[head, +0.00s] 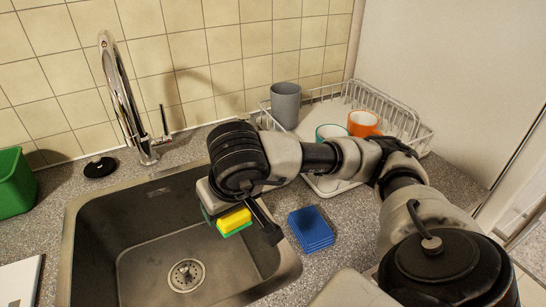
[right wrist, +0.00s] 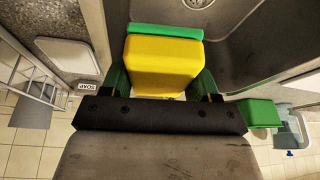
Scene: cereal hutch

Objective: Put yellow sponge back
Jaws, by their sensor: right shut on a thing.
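The yellow sponge (head: 234,219) has a green scouring layer and hangs above the right part of the sink basin in the head view. My right gripper (head: 238,222) is shut on it. In the right wrist view the yellow sponge (right wrist: 163,65) fills the gap between the fingers of my right gripper (right wrist: 163,78), with its green layer at the far end. My left gripper is not in view.
A faucet (head: 122,95) rises behind the sink. A white dish rack (head: 410,125) at the back right holds a grey cup (head: 285,105), an orange cup (head: 363,122) and a teal-rimmed cup (head: 331,131). A green container (head: 14,182) stands at the left.

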